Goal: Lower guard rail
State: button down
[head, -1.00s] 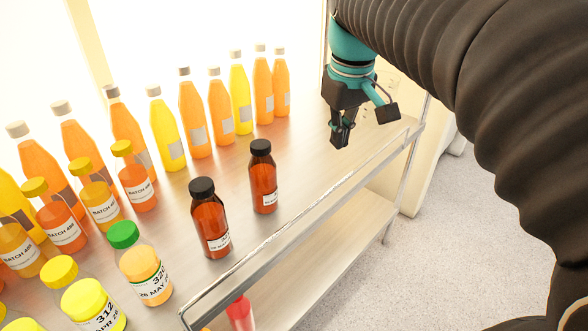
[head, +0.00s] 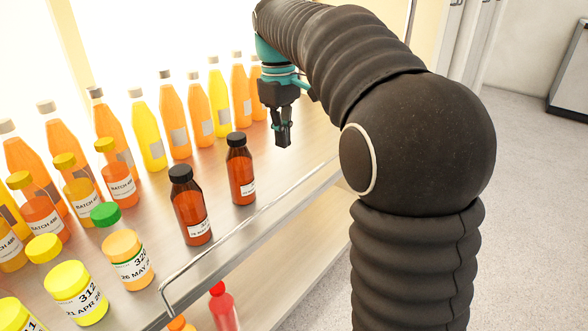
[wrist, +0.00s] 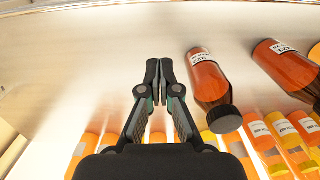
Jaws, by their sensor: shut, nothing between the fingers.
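The guard rail (head: 262,212) is a thin shiny metal bar along the shelf's front edge, with a bent end at the near left. Whether it stands raised or lowered is hard to tell. My gripper (head: 283,138) is shut and empty, pointing down over the shelf behind the rail, apart from it. It is just right of the farther amber bottle (head: 240,170). In the wrist view, my gripper (wrist: 160,72) shows its fingers together over the bare shelf, with an amber bottle (wrist: 208,80) close to their right.
A nearer amber bottle (head: 190,208) stands close behind the rail. A green-capped bottle (head: 127,258) and several yellow-capped ones stand at left. Tall juice bottles (head: 173,115) line the back. A red bottle (head: 222,306) is on the level below. The shelf right of my gripper is bare.

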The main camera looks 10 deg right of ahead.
notch_tip(320, 180, down, 5)
jog(key=shift+s+d+f+b, duration=0.1)
jog(key=shift+s+b, duration=0.05)
jog(key=shift+b, duration=0.3)
jog(key=shift+s+d+f, duration=0.1)
jog(key=shift+s+d, duration=0.5)
jog(key=shift+s, duration=0.2)
jog(key=shift+s+d+f, duration=0.1)
jog(key=shift+s+d, duration=0.5)
jog(key=shift+s, duration=0.2)
